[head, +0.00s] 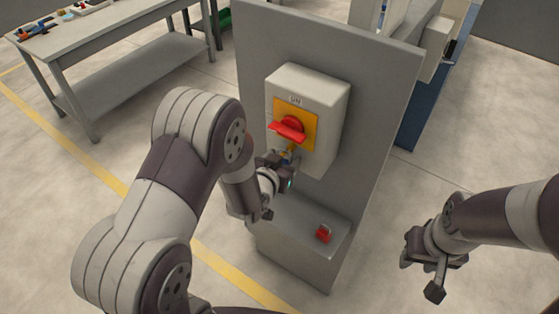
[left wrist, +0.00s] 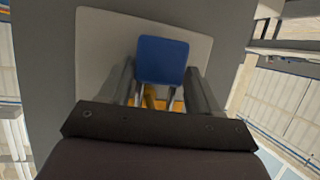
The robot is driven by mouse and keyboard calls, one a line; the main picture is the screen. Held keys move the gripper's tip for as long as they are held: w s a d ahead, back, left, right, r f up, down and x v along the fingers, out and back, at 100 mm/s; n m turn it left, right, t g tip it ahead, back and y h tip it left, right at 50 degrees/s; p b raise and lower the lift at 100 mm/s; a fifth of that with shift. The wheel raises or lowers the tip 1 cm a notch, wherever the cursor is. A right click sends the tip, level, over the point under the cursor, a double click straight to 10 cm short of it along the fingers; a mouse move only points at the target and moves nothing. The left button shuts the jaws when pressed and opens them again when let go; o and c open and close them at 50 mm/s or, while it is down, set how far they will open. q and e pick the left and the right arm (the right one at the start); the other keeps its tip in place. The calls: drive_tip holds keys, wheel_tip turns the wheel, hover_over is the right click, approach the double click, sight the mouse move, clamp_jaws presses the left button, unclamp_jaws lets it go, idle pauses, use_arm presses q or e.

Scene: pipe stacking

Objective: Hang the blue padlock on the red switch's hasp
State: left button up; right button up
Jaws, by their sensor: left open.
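The red switch (head: 290,128) is a red handle on a yellow plate, on the front of a pale box (head: 324,108). My left gripper (head: 285,158) is just below the handle. In the left wrist view, the blue padlock (left wrist: 163,60) lies between the open, spread fingers of my left gripper (left wrist: 160,90), with a gap on each side. Its shackle legs point toward a yellow part (left wrist: 150,94), likely the hasp; whether the shackle passes through it is hidden. In the head view the padlock is mostly covered by the gripper. My right gripper (head: 435,262) is low at the right, away from the panel.
A grey panel (head: 375,120) carries the box. A grey ledge (head: 290,222) juts out below it with a red padlock (head: 323,234) on top. A workbench (head: 110,45) with small items stands at the back left. Floor between panel and right arm is clear.

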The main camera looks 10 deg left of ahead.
use_arm(q)
drive_tip(key=shift+d, duration=0.15)
use_arm(e)
drive_tip(key=shift+w+f, duration=0.1)
idle(0.3)
use_arm(q)
drive_tip(key=shift+s, duration=0.25)
drive_tip(key=v, duration=0.2)
drive_tip(key=b+v, duration=0.1)
drive_tip(key=shift+s+d+r, duration=0.1)
drive_tip(key=shift+d, duration=0.2)
drive_tip(key=s+a+g+y, duration=0.1)
drive_tip(key=s+a+g, duration=0.1)
drive_tip(key=s+g, duration=0.4)
drive_tip(key=s+a+n+g, duration=0.1)
drive_tip(key=s+a+g, duration=0.1)
drive_tip(key=s+g, duration=0.4)
drive_tip(key=shift+s+a+y+b, duration=0.35)
drive_tip(key=shift+s+y+b, duration=0.05)
drive_tip(key=shift+s, duration=1.8)
use_arm(e)
drive_tip(key=shift+w+d+f, duration=0.15)
drive_tip(key=shift+f, duration=0.35)
drive_tip(key=shift+w+d+f, duration=0.1)
drive_tip(key=shift+w+f, duration=0.05)
drive_tip(key=shift+f, duration=0.3)
